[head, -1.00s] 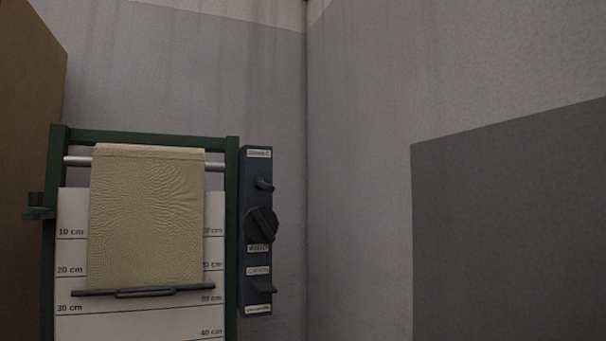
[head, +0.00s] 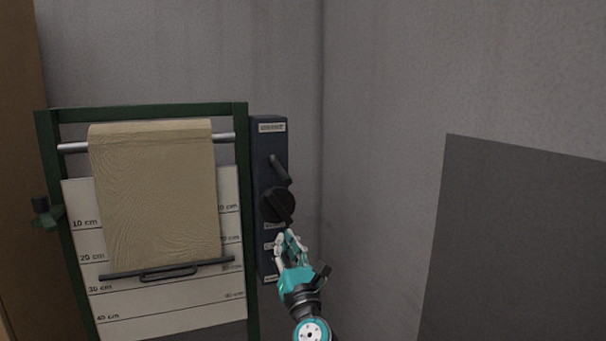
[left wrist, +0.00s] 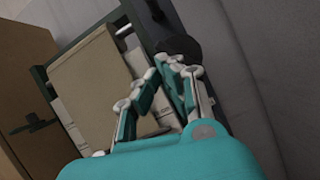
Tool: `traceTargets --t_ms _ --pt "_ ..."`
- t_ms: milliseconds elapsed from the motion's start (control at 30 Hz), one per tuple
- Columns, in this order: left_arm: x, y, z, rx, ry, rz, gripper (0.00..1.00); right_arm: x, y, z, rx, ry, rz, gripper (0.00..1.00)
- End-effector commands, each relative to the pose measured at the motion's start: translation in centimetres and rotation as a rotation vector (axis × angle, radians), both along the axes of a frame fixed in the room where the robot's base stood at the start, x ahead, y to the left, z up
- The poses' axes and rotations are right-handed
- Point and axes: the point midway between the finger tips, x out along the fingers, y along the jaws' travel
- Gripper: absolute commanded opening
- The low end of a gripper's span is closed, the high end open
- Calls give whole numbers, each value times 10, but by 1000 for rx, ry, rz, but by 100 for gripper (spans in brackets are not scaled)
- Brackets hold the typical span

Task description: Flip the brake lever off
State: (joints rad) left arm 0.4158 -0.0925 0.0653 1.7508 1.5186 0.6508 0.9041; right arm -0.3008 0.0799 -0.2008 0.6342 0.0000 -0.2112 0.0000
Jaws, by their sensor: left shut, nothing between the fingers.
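A dark blue control panel (head: 268,148) is fixed to the right side of a green frame. It carries an upper black lever (head: 280,169) angled down to the right, and a round black knob (head: 276,203) below it. The labels are too small to read, so I cannot tell which control is the brake lever. My left gripper (head: 289,238) is shut and empty in front of the panel's lower part, just below the knob, and hides the lower lever. In the left wrist view the shut fingers (left wrist: 178,68) are close to a dark round part, apparently the knob (left wrist: 180,46); contact is unclear.
A beige sheet (head: 155,195) hangs from a metal rod over a white board (head: 170,312) with centimetre marks, inside the green frame (head: 150,112). A brown panel (head: 18,150) stands at left. A grey wall and dark grey panel (head: 525,250) are at right.

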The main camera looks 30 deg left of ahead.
Motion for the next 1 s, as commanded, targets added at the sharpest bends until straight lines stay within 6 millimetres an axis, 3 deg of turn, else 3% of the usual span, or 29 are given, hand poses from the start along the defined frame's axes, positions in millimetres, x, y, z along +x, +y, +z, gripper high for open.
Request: traceTargets --t_ms 100,533,1000 --pt "3 0 2 -20 -7 -11 0 -9 -2 2 -6 24 -2 40" --pt "8 6 7 -15 -6 -10 0 -9 -2 5 -5 22 -1 40" --pt "66 68 45 -14 -6 -8 0 -8 -2 32 -5 21 -1 40"
